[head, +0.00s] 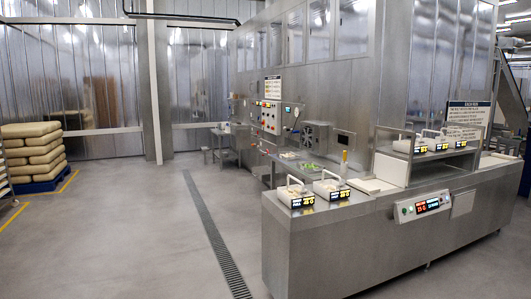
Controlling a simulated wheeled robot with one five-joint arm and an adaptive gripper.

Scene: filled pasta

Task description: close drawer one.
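I cannot make out a drawer labelled one in the head view. A long steel counter (330,245) stands at the right, and no drawer stands clearly open from its front. A control panel with lit displays (423,206) is on the counter's front face. A plain steel box or cover (463,204) is just right of the panel; I cannot tell whether it is a drawer. My gripper is not in view.
Handled trays with lit labels stand on the counter's left end (295,194) and on a raised shelf. A machine wall (315,85) rises behind. Stacked sacks (33,150) sit on a blue pallet at far left. The grey floor with a drain grate (215,235) is clear.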

